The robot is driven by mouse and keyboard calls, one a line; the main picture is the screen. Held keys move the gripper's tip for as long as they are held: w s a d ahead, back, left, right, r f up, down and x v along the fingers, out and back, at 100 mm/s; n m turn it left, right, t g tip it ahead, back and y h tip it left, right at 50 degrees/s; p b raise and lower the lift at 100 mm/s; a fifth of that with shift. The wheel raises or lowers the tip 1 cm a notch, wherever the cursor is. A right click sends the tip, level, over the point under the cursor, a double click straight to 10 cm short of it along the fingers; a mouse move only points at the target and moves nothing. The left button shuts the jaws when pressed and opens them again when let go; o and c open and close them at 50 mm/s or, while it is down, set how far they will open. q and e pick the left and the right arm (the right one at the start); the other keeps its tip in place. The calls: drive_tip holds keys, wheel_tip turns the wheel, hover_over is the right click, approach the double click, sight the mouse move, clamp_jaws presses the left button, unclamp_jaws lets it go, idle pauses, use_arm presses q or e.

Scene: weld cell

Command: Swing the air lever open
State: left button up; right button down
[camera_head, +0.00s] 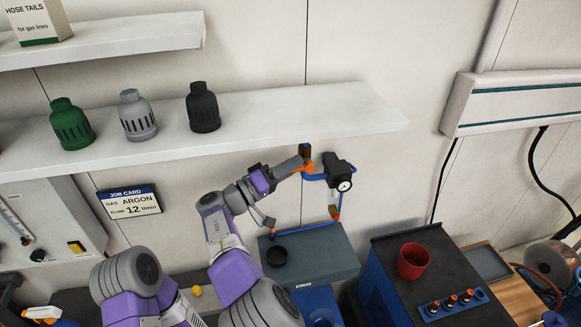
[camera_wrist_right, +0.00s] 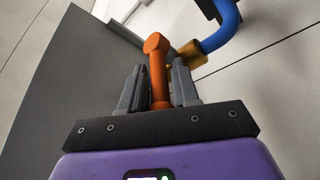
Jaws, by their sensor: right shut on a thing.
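The orange air lever (camera_head: 308,168) is beside a blue pipe (camera_head: 318,177) near the wall, just under the shelf edge. My right gripper (camera_head: 299,165) reaches it from the left. In the right wrist view, the orange lever (camera_wrist_right: 157,68) stands between the two grey fingers of the right gripper (camera_wrist_right: 158,88), which is shut on it. The lever's rounded end sticks out beyond the fingers. A brass fitting (camera_wrist_right: 190,53) and the curved blue pipe (camera_wrist_right: 224,32) are just past it. My left gripper is not in view.
A dark gauge unit (camera_head: 342,172) hangs right of the lever. The long shelf (camera_head: 270,125) above bears green, grey and black caps. Below are a grey-topped box (camera_head: 330,258) with a black ring and a dark cabinet with a red cup (camera_head: 412,261).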

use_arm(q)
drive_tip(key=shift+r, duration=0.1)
use_arm(e)
drive_tip(key=shift+r+m+g+y, duration=0.4)
drive_tip(key=shift+r+y, duration=0.1)
drive_tip(key=shift+y, duration=0.2)
use_arm(q)
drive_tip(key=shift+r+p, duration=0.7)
drive_tip(key=shift+p, duration=0.15)
use_arm(e)
drive_tip(key=shift+d+r+m+g+y, duration=0.3)
drive_tip(key=shift+r+g+y, duration=0.3)
drive_tip(key=shift+y, duration=0.5)
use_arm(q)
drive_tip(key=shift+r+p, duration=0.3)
use_arm(e)
drive_tip(key=shift+w+g+y, duration=0.1)
drive_tip(key=shift+g+y, duration=0.2)
drive_tip(key=shift+y, duration=0.1)
drive_tip(key=c, duration=1.1)
unclamp_jaws()
drive_tip(key=v, duration=0.7)
drive_tip(key=shift+s+a, duration=0.2)
drive_tip(key=shift+s, duration=0.05)
